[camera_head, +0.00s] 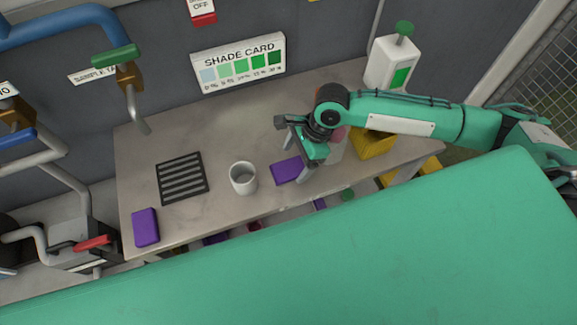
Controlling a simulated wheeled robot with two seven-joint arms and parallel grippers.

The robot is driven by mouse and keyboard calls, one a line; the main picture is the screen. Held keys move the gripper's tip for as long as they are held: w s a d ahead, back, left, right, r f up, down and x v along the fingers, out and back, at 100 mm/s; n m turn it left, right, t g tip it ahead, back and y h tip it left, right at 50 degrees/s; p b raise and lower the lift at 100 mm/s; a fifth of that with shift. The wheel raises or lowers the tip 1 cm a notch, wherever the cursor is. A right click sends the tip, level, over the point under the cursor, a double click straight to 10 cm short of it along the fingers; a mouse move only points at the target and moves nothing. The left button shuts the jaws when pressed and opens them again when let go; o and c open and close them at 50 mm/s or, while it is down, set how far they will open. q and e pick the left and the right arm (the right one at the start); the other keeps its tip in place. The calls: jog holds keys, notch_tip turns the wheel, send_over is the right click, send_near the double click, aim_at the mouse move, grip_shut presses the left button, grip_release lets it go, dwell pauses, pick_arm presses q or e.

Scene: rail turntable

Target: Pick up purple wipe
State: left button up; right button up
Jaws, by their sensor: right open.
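A purple wipe (286,171) lies flat on the grey table, to the right of the white cup. A second purple block (146,227) of like colour lies at the table's front left corner. My right gripper (294,150) is open at the wipe's right end, with its fingers over or beside it. I cannot tell whether a finger touches the wipe. The gripper hides part of the wipe's right side. My left gripper is not in view.
A white cup (243,178) and a black slotted grate (181,178) stand left of the wipe. A yellow container (372,144) and a white dispenser bottle (393,63) are at the right. A shade card (239,63) is at the back. A valve pipe overhangs the table's left end.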

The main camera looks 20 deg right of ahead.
aim_at(292, 167)
jog(key=shift+x, duration=1.45)
jog(key=shift+w, duration=0.1)
jog(key=c, duration=1.1)
jog(key=shift+o, duration=0.2)
jog(key=shift+r, duration=0.1)
notch_tip(292, 167, up, 20)
jog(key=b, duration=0.1)
jog(key=shift+b, duration=0.3)
jog(key=shift+o, duration=0.4)
